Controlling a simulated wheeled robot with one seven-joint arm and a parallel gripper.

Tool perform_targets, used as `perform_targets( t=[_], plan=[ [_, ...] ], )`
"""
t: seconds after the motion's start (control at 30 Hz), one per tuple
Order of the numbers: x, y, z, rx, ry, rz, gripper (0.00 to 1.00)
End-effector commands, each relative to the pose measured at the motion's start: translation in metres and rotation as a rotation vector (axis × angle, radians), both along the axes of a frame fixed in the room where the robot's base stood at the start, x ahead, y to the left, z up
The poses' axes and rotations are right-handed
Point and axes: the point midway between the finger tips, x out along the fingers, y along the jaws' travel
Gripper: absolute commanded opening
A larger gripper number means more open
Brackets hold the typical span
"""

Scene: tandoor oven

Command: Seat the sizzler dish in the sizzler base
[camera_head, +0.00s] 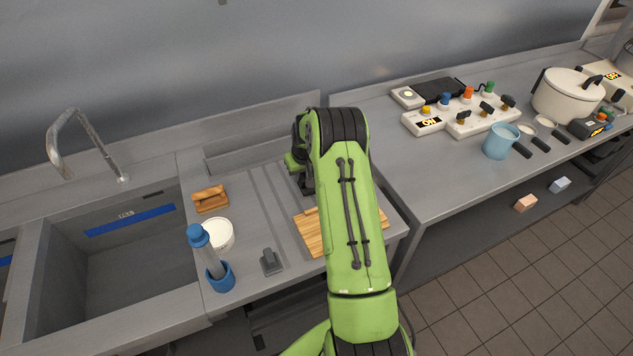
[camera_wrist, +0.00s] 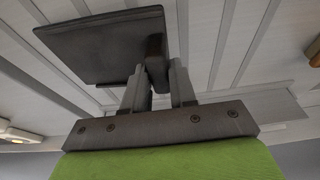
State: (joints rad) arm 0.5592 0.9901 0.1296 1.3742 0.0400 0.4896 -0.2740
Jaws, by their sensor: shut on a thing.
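My gripper (camera_wrist: 158,78) is shut on the tab of a dark, flat, square-edged plate, which I take as the sizzler dish (camera_wrist: 100,45). In the wrist view the dish extends beyond the fingers, above the grey ridged counter; its exact height is unclear. In the head view my green arm hides the dish and most of the gripper. A wooden board (camera_head: 312,238) lies partly behind my arm, and a smaller wooden piece (camera_head: 210,198) with a raised part lies left of it. I cannot tell for sure which is the sizzler base.
A sink (camera_head: 130,245) is at left. A white tub (camera_head: 218,234), a blue-capped bottle in a blue holder (camera_head: 221,278) and a small grey block (camera_head: 271,262) stand on the counter. The right counter holds knobbed panels (camera_head: 480,116), a blue cup (camera_head: 499,142) and a pot (camera_head: 566,98).

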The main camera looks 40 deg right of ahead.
Motion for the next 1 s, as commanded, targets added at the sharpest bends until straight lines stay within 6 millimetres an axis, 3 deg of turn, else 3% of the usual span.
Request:
perform_targets(
  t=[0.33, 0.8, 1.0],
  plan=[
    [0.001, -0.001, 0.004, -0.002, -0.005, 0.0, 0.0],
    [0.001, -0.001, 0.039, -0.002, -0.005, 0.001, 0.0],
    [0.001, 0.0, 0.042, -0.002, -0.003, 0.001, 0.0]
  ],
)
